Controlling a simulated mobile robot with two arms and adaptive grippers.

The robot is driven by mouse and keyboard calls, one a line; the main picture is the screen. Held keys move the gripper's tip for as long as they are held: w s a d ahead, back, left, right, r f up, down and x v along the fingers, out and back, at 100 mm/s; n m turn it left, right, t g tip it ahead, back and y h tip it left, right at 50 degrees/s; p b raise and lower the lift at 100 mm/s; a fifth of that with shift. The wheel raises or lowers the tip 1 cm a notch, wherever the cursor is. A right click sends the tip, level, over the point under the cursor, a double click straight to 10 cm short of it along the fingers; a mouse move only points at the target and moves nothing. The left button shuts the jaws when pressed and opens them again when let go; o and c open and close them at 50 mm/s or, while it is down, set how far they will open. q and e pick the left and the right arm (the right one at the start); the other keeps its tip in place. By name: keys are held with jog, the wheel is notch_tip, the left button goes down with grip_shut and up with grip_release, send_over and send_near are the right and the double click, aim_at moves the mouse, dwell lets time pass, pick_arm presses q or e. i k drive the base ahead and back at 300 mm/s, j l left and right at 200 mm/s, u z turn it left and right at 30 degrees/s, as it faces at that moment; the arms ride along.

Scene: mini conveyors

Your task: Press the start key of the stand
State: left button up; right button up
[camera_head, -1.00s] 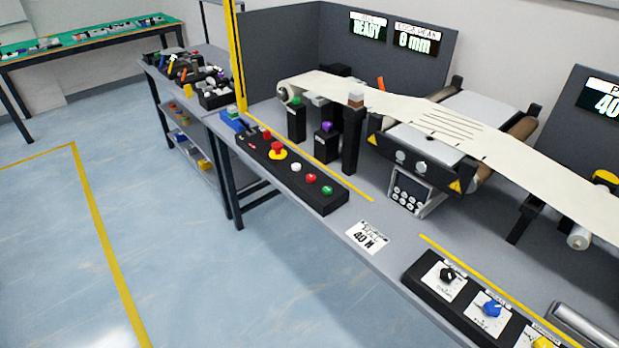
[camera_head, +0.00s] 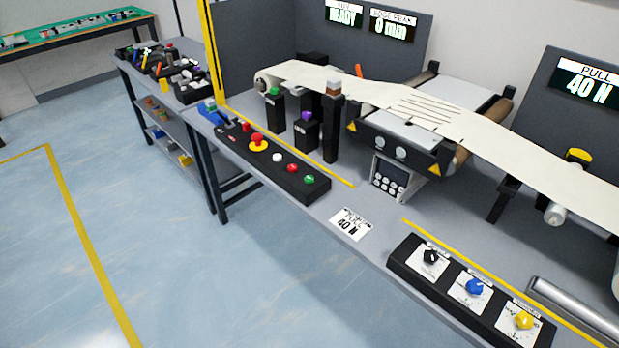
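The stand's black control box (camera_head: 268,160) lies along the front edge of the grey bench. On it, from left to right, are a red mushroom button on a yellow ring (camera_head: 258,142), a white button (camera_head: 279,157), a red button (camera_head: 293,167) and a green button (camera_head: 309,179). Any lettering beside these buttons is too small to read. The stand's left display (camera_head: 343,14) reads READY, and the display beside it (camera_head: 391,24) reads about 0 mm. Neither of my grippers shows in the head view.
A second black box (camera_head: 470,290) with black, blue and yellow knobs sits further right on the bench. The PULL display (camera_head: 586,77) shows 40 N. The floor (camera_head: 200,280) in front is clear.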

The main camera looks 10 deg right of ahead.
aim_at(308, 179)
jog(key=i+j, duration=1.2)
jog(key=z, duration=1.25)
